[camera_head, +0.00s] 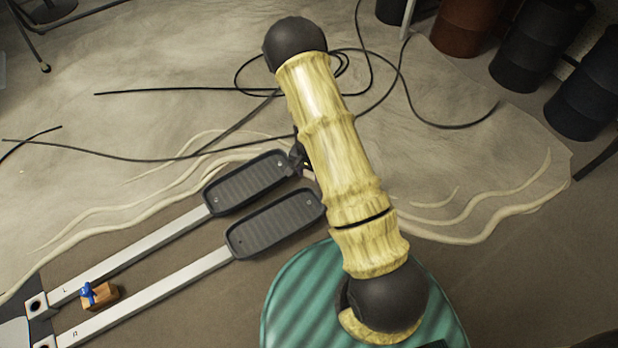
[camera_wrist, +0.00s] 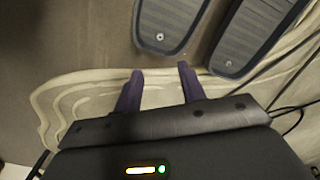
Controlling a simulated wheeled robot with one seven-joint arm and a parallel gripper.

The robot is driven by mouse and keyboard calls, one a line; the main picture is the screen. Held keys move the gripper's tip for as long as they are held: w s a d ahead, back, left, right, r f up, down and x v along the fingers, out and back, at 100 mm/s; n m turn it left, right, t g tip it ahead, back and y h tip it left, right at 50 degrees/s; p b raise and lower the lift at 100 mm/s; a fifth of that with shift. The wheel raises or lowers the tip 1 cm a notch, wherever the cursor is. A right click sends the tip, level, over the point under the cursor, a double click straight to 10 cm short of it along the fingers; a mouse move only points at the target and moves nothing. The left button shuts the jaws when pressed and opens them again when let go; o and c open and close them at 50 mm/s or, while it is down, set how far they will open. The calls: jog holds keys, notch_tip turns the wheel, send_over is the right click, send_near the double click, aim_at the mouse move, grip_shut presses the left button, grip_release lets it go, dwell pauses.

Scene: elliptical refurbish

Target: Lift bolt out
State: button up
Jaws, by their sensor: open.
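My gripper (camera_wrist: 160,72) is open and empty in the wrist view, its two dark fingers apart and pointing at the near ends of the pedals. In the head view my arm hides most of it, beside the far pedal's right end. Small round bolt heads show on the pedals: one on the left pedal (camera_wrist: 160,37) and one on the right pedal (camera_wrist: 228,63) in the wrist view. Both lie beyond the fingertips, apart from them. I cannot tell which bolt is the task's.
The far pedal (camera_head: 246,182) and near pedal (camera_head: 275,223) sit on long metal bars. A small orange-brown block (camera_head: 101,297) with a blue piece (camera_head: 88,293) lies between the bars. Black cables (camera_head: 190,88) cross the floor sheet. Dark barrels (camera_head: 540,45) stand at the back right.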

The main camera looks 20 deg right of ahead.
aim_at(309, 202)
notch_tip(309, 202, down, 17)
jog(key=b, duration=1)
jog(key=shift+f, duration=0.1)
grip_shut()
